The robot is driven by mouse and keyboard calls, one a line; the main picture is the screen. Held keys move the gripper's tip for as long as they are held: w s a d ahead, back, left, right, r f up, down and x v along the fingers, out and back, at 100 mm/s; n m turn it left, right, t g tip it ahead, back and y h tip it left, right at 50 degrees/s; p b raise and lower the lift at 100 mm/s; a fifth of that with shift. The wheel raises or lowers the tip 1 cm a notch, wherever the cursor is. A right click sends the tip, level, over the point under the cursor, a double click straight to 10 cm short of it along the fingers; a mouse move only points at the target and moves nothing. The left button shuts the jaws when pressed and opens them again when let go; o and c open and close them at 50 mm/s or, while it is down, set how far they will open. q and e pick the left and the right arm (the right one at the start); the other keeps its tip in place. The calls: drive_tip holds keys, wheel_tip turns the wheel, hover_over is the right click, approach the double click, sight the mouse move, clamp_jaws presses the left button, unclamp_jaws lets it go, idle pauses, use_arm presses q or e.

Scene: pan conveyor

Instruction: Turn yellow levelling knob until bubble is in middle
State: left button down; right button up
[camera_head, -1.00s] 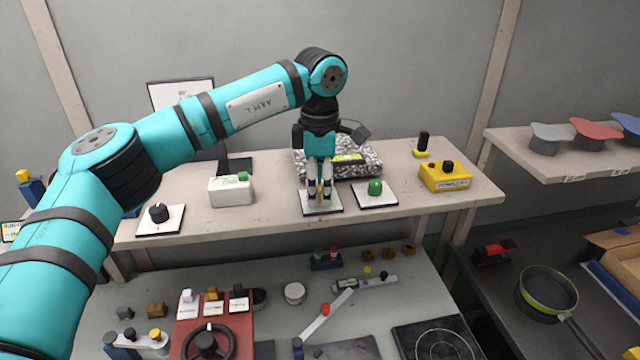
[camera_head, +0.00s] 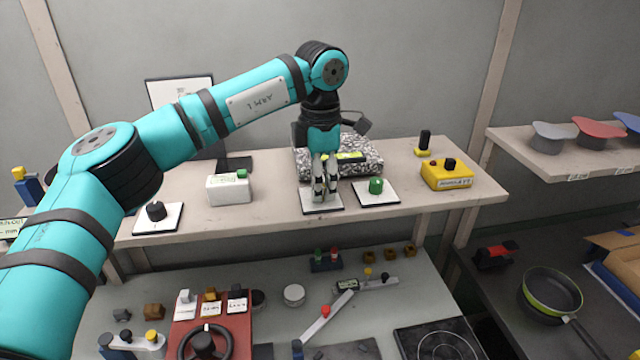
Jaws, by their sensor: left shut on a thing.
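My left gripper (camera_head: 321,191) points straight down over a small white plate (camera_head: 322,209) on the raised shelf. It is shut on the yellow levelling knob, which its fingers almost wholly hide. Just behind it lies a speckled grey block (camera_head: 368,162) with a yellow-green level vial (camera_head: 350,157) on top. The vial is partly covered by the gripper, and the bubble is too small to make out. My right gripper is not in view.
A green knob on a plate (camera_head: 376,186) stands close right of the gripper, and a white box with a green button (camera_head: 230,189) to its left. A black knob (camera_head: 156,211) and a yellow box (camera_head: 447,176) are farther out. The lower bench is crowded.

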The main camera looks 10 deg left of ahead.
use_arm(q)
drive_tip(key=c, duration=1.1)
unclamp_jaws()
drive_tip(key=shift+o, duration=0.2)
drive_tip(key=shift+r, duration=0.1)
wheel_tip(320, 180, up, 12)
drive_tip(key=shift+s, duration=0.1)
